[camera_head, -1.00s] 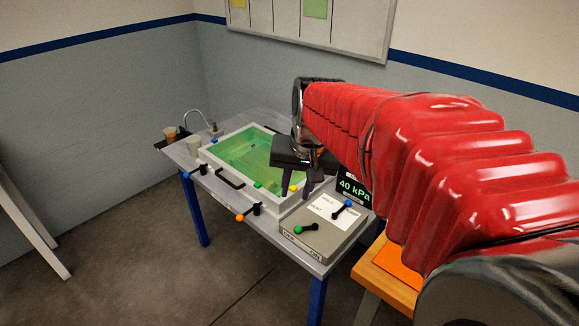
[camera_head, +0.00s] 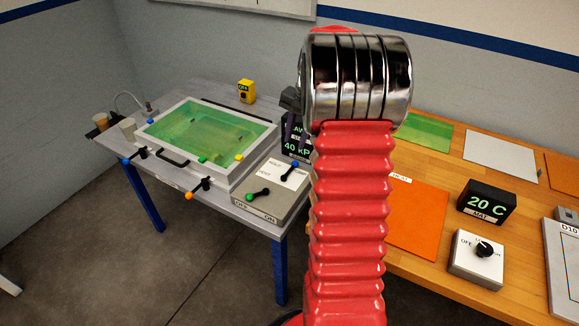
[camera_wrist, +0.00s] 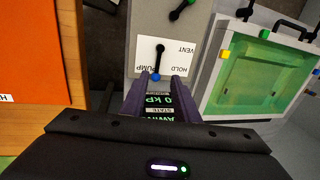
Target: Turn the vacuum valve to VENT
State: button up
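The vacuum valve is a black lever with a blue knob (camera_head: 295,164) on a white label atop a grey box (camera_head: 262,208). The wrist view shows its lever (camera_wrist: 159,60) with the blue end beside the PUMP marking. HOLD and VENT are printed to the right there. My gripper (camera_wrist: 158,83) is open, its two purple fingers apart with the blue knob appearing between the tips; contact cannot be told. In the head view my arm hides most of the gripper. A display (camera_head: 297,148) behind the box reads about 40 kPa.
A green-knobbed lever (camera_head: 257,194) sits on the same box by OFF/ON. A wooden bench (camera_head: 430,255) on the right holds coloured sheets, a 20 C display (camera_head: 486,203) and a dial box (camera_head: 477,260).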

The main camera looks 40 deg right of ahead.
aim_at(288, 171)
jog(key=shift+d+f, duration=0.25)
jog(key=shift+d, duration=0.05)
jog(key=shift+f, duration=0.1)
jog(key=f, duration=0.4)
jog(key=w+f, duration=0.1)
jog(key=f, duration=0.4)
jog(key=w+a+f, duration=0.1)
jog(key=f, duration=0.3)
jog(key=shift+w+f, duration=0.15)
jog(key=shift+w, duration=0.1)
grip_shut()
dwell(1.2)
